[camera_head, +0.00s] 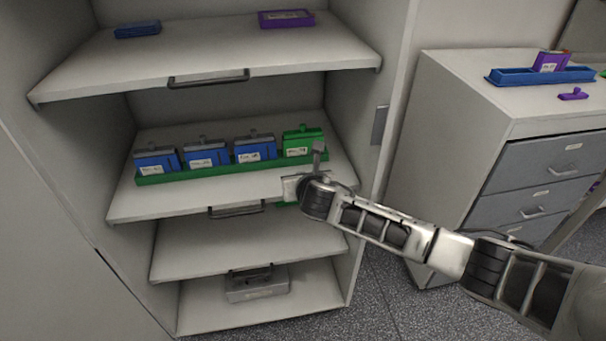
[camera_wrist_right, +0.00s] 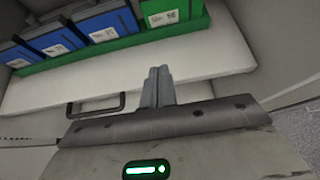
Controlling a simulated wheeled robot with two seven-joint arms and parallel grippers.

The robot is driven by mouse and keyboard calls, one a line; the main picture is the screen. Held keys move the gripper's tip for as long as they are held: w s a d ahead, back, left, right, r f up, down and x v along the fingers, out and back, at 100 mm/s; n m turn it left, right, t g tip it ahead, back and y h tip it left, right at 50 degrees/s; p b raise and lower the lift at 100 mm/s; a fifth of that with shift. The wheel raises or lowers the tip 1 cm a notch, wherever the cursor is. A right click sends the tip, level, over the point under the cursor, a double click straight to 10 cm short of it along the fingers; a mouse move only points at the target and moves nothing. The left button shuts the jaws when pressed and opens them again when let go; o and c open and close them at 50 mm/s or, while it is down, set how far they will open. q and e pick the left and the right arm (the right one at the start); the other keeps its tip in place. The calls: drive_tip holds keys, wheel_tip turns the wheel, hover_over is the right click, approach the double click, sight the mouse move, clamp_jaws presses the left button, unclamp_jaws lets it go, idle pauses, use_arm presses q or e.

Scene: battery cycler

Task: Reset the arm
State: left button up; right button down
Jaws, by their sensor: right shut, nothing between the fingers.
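My right arm reaches in from the lower right of the head view, and its gripper (camera_head: 318,153) is at the front right of the middle shelf. In the right wrist view the gripper's two fingers (camera_wrist_right: 157,88) are together with nothing between them. They point toward the shelf's front edge. Behind them a green tray (camera_head: 211,172) holds several blue battery modules (camera_head: 205,155) and one green module (camera_head: 297,142) at its right end. The green module is beside and behind the fingertips, with a gap in the wrist view. My left gripper is not in view.
The middle shelf (camera_head: 140,209) has a dark handle (camera_head: 235,211) in front. The upper shelf (camera_head: 205,72) holds a blue and a purple item. A grey case (camera_head: 257,286) sits at the bottom. A drawer cabinet (camera_head: 435,140) stands right, with a blue tray (camera_head: 520,77) on top.

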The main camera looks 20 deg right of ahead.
drive_tip(key=shift+s+a+r, duration=0.1)
drive_tip(key=shift+s+r, duration=0.1)
drive_tip(key=shift+s, duration=0.25)
drive_tip(key=s+a+f+m+g+y, duration=0.1)
drive_tip(key=s+a+f+m+y, duration=0.1)
drive_tip(key=s+a+f+m, duration=0.4)
drive_tip(key=s+a+f+m+g+y, duration=0.1)
drive_tip(key=s+a+f+m+y, duration=0.15)
drive_tip(key=s+m, duration=0.55)
drive_tip(key=s+d+f+m, duration=0.1)
drive_tip(key=s+d+m, duration=0.1)
drive_tip(key=s+m, duration=0.6)
drive_tip(key=s+d+f+m, duration=0.1)
drive_tip(key=s+d+m, duration=0.1)
drive_tip(key=s+m, duration=0.6)
drive_tip(key=shift+s+d+f+m, duration=0.15)
drive_tip(key=shift+s+f+m, duration=0.15)
drive_tip(key=shift+m, duration=0.7)
